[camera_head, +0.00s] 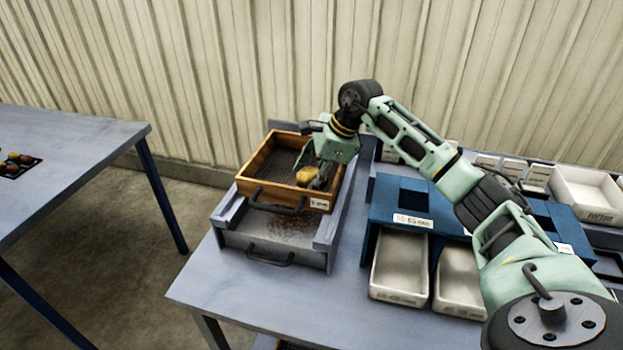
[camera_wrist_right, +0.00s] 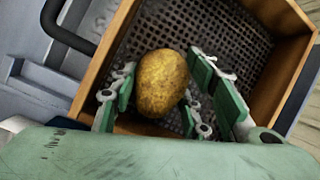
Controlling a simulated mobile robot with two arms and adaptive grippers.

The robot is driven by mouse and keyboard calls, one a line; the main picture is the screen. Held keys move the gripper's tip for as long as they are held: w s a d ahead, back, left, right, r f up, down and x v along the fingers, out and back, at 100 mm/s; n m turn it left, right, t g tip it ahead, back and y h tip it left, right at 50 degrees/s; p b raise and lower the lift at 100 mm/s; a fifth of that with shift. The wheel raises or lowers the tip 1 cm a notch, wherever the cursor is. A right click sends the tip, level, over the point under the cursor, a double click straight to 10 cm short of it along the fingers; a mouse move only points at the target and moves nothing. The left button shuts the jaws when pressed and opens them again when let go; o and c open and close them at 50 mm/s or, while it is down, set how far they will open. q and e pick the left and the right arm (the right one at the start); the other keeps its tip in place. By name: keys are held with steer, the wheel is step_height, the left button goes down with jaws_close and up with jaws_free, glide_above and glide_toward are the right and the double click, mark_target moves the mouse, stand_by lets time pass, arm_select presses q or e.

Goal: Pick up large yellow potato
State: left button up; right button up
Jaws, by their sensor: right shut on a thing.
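A large yellow potato (camera_head: 306,174) is at the front right inside a wooden sieve tray (camera_head: 262,161) with a dark mesh floor. My right gripper (camera_head: 318,178) reaches down into the tray from the right. In the right wrist view the potato (camera_wrist_right: 161,82) sits between the green-padded fingers of the right gripper (camera_wrist_right: 160,92), which is shut on it. I cannot tell whether the potato still touches the mesh. My left gripper is not in view.
The sieve tray rests on a grey stand with a drawer (camera_head: 270,240). Blue bin housings (camera_head: 400,200) with white trays (camera_head: 399,266) stand to the right. Another table (camera_head: 70,150) at the left holds a dark tray of potatoes. The table's front left is clear.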

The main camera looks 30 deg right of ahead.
steer(key=c, duration=0.5)
steer(key=shift+o, duration=0.2)
steer(key=shift+r, duration=0.1)
